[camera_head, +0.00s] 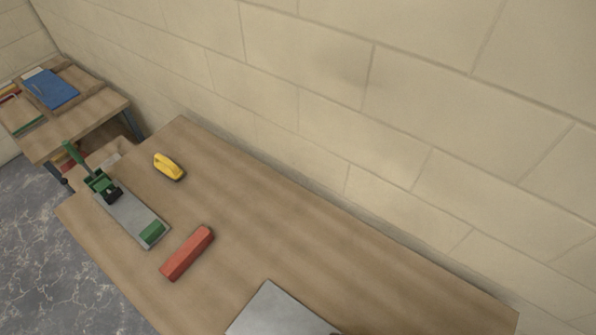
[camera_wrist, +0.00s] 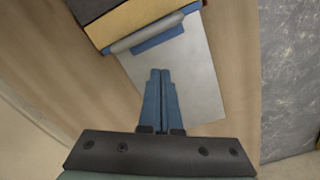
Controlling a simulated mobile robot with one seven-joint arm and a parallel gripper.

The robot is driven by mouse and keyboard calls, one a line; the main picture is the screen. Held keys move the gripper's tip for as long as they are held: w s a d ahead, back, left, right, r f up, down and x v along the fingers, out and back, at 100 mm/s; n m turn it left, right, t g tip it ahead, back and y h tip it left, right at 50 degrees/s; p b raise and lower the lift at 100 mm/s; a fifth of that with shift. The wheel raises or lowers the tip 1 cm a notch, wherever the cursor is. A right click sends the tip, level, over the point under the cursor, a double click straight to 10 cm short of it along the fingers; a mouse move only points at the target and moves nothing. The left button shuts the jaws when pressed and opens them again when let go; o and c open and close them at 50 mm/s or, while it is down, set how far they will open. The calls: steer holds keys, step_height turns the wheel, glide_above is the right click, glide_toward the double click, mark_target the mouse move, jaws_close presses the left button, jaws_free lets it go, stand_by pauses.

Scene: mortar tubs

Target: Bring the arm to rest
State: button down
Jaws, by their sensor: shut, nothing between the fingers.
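My gripper (camera_wrist: 160,76) shows in the wrist view, its two blue fingers closed together with nothing between them. The fingers point over a flat grey plate (camera_wrist: 197,75); I cannot tell how high above it they are. A grey rounded bar (camera_wrist: 152,33) with a blue part under it lies across the plate's far end. My arm and gripper do not show in the head view.
On the wooden table (camera_head: 300,240) are a red block (camera_head: 187,253), a yellow-handled tool (camera_head: 169,167), a grey board (camera_head: 130,217) with green parts and a grey plate (camera_head: 277,312). A block wall (camera_head: 330,80) runs behind. Another table (camera_head: 85,118) stands left.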

steer(key=w+r+t+b, duration=0.1)
steer(key=w+r+t, duration=0.15)
steer(key=w, duration=0.35)
steer(key=w+r+m+t+b, duration=0.1)
steer(key=w+r+t+b, duration=0.1)
steer(key=w+r, duration=0.3)
steer(key=w+r+t+b, duration=0.1)
steer(key=w+r+t, duration=0.1)
steer(key=w, duration=0.5)
steer(key=w+a+r+t+b, duration=0.1)
steer(key=w+r+t+b, duration=0.1)
steer(key=w+r, duration=0.35)
steer(key=w+a+r+m+t+h+b, duration=0.1)
steer(key=w+r+t, duration=0.2)
steer(key=r, duration=0.6)
steer(key=w+a+r+t+b, duration=0.1)
steer(key=w+r+t+b, duration=0.1)
steer(key=w+r, duration=0.35)
step_height(320, 180, up, 20)
steer(key=s+a+r+m+t+b, duration=0.1)
steer(key=s+a+m+t+b, duration=0.2)
steer(key=t, duration=0.4)
steer(key=s+a+r+t+y+b, duration=0.1)
steer(key=s+r+t+b, duration=0.3)
steer(key=s+r, duration=1)
step_height(320, 180, up, 3)
steer(key=t, duration=0.3)
steer(key=shift+a+r, duration=0.15)
steer(key=shift+a, duration=0.15)
